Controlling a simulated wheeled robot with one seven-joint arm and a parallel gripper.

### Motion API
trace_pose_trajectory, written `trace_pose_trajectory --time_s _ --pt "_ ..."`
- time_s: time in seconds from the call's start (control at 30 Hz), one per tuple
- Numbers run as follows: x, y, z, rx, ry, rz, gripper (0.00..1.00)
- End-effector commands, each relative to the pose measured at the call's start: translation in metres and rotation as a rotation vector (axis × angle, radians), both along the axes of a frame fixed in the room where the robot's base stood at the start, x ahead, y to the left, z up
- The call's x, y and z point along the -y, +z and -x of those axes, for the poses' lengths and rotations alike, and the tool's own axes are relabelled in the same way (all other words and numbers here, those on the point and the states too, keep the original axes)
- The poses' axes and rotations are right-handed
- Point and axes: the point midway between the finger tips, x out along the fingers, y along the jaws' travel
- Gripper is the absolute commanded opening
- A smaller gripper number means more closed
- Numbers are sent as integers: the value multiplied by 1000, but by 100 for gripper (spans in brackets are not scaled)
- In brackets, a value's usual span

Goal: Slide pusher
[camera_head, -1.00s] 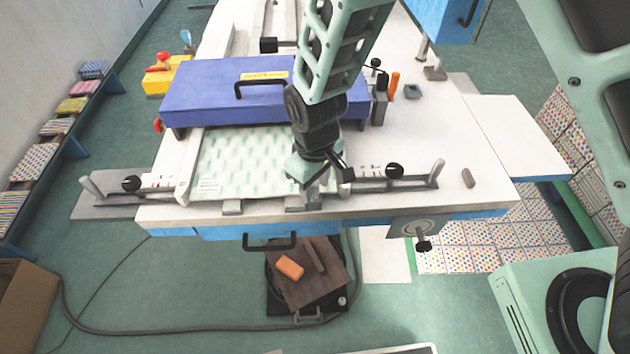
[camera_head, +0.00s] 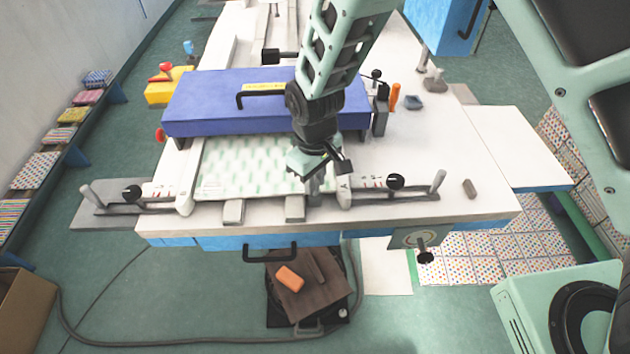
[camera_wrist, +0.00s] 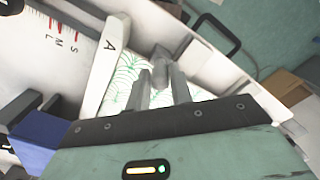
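The pusher is not labelled. Two short grey blocks stand at the table's front edge, a left one (camera_head: 233,211) and a right one (camera_head: 295,208). A white guide marked A (camera_head: 343,192) stands just right of my gripper, beside a scale; it also shows in the wrist view (camera_wrist: 101,72). My gripper (camera_head: 315,190) is low over the front right of the green-patterned sheet (camera_head: 250,165). In the wrist view its two fingers (camera_wrist: 159,90) stand apart, with the right grey block (camera_wrist: 160,68) just beyond them. Contact with the block or guide cannot be told.
A blue housing (camera_head: 215,105) spans the table behind my gripper. Black knobs on rails, a left (camera_head: 132,192) and a right (camera_head: 396,181), flank the sheet. A drawer handle (camera_head: 269,254) is below the front edge. The table's right side is mostly clear.

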Motion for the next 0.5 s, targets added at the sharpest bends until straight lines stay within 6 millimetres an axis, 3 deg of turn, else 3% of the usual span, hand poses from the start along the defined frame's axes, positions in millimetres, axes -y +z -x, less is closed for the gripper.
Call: trace_pose_trajectory --time_s 0.37,0.5 --pt "0 2 1 -1 0 0 40" --pt "-1 14 0 1 1 -2 40"
